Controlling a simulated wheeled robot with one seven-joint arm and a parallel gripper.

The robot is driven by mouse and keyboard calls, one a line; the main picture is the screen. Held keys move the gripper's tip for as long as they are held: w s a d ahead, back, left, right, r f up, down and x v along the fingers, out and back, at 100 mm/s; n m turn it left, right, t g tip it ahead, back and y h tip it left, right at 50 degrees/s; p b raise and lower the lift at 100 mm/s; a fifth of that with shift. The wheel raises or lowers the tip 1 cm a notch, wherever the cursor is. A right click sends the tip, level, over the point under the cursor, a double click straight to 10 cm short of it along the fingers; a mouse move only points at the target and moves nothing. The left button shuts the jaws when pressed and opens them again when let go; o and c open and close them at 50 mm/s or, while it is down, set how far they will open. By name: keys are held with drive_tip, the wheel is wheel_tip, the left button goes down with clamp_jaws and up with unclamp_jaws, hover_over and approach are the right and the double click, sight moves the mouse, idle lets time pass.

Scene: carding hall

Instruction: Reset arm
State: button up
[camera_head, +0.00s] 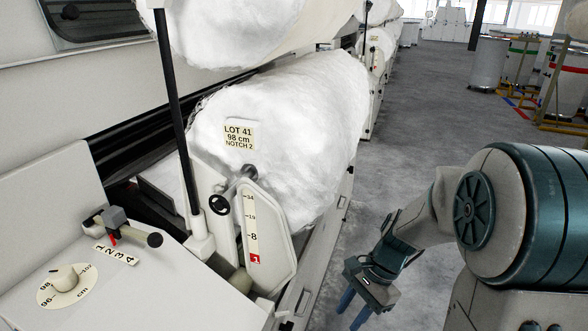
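My arm comes in from the right side of the head view, bent down and to the left. My gripper (354,309) hangs low at the end of it, over the grey floor and to the right of the carding machine. Its two blue fingers point down and look spread apart, with a gap between them. Nothing shows between the fingers, though their lower ends are close to the picture's bottom edge. The gripper is apart from the machine.
A large white fibre roll (300,120) with a label (239,136) reading LOT 41, 98 cm, NOTCH 2 lies on the machine. A lever (137,231) with numbered notches and a dial (64,281) sit at left. The aisle floor (420,130) is clear; cans (489,63) stand far right.

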drive_tip(key=s+d+r+n+t+h+p, duration=0.1)
drive_tip(key=s+r+n+t+h+p, duration=0.1)
drive_tip(key=s+r+n, duration=0.2)
drive_tip(key=s+d+r+n+t+h+p, duration=0.2)
drive_tip(key=r+n, duration=0.5)
drive_tip(key=r, duration=0.4)
drive_tip(key=shift+s+n+t+h+p, duration=0.35)
drive_tip(key=shift+s+t+h, duration=0.15)
drive_tip(key=shift+s, duration=0.7)
drive_tip(key=shift+w, duration=0.15)
